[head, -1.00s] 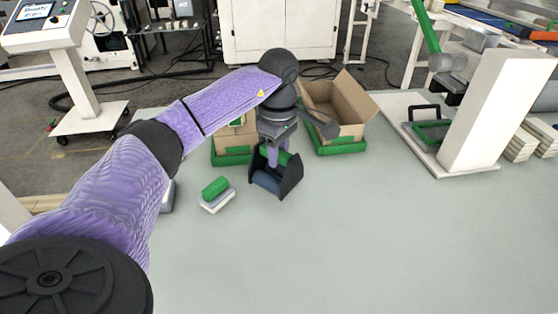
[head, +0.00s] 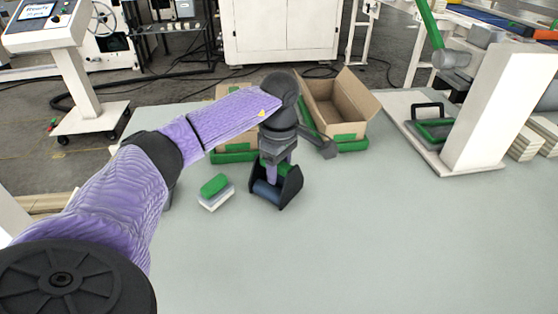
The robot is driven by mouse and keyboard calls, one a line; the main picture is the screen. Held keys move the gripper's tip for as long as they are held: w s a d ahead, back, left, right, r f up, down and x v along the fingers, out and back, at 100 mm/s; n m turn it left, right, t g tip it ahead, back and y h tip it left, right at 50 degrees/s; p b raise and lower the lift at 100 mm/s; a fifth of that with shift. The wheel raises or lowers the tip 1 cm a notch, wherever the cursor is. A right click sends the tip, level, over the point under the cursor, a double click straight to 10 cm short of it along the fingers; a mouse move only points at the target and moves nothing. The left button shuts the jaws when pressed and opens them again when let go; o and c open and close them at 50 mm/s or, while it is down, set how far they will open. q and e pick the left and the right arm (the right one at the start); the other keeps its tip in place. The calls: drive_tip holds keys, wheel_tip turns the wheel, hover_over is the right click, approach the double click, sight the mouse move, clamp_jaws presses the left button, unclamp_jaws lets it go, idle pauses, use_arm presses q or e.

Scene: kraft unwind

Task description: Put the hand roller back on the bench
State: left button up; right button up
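The gripper appears shut on the roller, though the grip is partly hidden by the side plates and the gripper body. My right gripper is not in view.
A green block on a white one (head: 215,192) lies to the left. An open cardboard box (head: 340,108) and a dark-headed tool (head: 326,149) are behind. A white stand (head: 495,110) is at the right.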

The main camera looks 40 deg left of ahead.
use_arm(q)
drive_tip(key=shift+o, duration=0.9)
drive_tip(key=shift+r, duration=0.15)
wheel_tip(320, 180, up, 8)
drive_tip(key=p, duration=0.3)
drive_tip(key=shift+r, duration=0.25)
wheel_tip(320, 180, up, 5)
drive_tip(key=shift+f+p, duration=0.15)
drive_tip(key=shift+p, duration=0.55)
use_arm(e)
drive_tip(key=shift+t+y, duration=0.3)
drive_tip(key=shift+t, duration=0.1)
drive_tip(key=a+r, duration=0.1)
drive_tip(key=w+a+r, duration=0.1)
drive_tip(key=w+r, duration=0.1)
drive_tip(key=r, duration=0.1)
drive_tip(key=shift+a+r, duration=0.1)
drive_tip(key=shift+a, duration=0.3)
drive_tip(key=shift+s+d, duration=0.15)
